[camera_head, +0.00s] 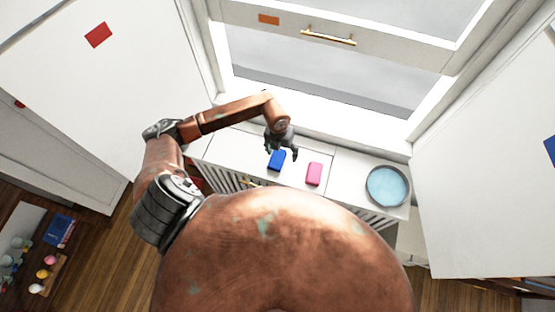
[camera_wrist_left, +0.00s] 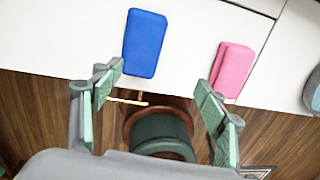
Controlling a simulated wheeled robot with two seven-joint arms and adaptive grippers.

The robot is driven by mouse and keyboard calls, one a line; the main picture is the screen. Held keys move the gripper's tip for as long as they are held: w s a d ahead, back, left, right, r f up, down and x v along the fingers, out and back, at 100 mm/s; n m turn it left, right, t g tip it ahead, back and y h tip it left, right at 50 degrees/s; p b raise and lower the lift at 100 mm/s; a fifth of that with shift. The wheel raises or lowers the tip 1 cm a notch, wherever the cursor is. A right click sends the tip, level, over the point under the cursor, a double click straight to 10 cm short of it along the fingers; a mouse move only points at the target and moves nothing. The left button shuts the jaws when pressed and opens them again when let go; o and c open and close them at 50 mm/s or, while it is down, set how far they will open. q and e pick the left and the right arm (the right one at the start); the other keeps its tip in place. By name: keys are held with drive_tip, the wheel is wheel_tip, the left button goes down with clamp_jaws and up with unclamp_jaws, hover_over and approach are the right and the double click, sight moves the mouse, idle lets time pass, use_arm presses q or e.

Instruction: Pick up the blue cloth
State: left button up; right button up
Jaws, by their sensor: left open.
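The blue cloth (camera_head: 277,159) is a folded blue block lying on the white counter below the window. My left gripper (camera_head: 281,147) is over the counter just at the far side of the cloth in the head view, and its fingers overlap the cloth's edge there. In the left wrist view the blue cloth (camera_wrist_left: 145,43) lies flat, beyond the spread fingertips and nearer the left finger. The left gripper (camera_wrist_left: 158,82) is open with nothing between its fingers. My right gripper is not in view.
A pink cloth (camera_head: 314,174) lies right of the blue one, with a gap between them. A round light-blue dish (camera_head: 388,186) stands farther right on the white counter (camera_head: 345,168). The window frame (camera_head: 320,112) rises behind. A shelf with small items (camera_head: 45,275) is at lower left.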

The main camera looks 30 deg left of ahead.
sight(277, 159)
use_arm(q)
drive_tip(key=a+f+y, duration=0.1)
drive_tip(key=a+f, duration=0.1)
drive_tip(key=shift+a, duration=0.3)
drive_tip(key=shift+f, duration=0.75)
drive_tip(key=f, duration=0.2)
drive_tip(key=f+p, duration=0.1)
drive_tip(key=f, duration=0.1)
drive_tip(key=shift+w+f, duration=0.2)
drive_tip(key=shift+f, duration=0.05)
drive_tip(key=c, duration=1.2)
drive_tip(key=shift+r, duration=0.1)
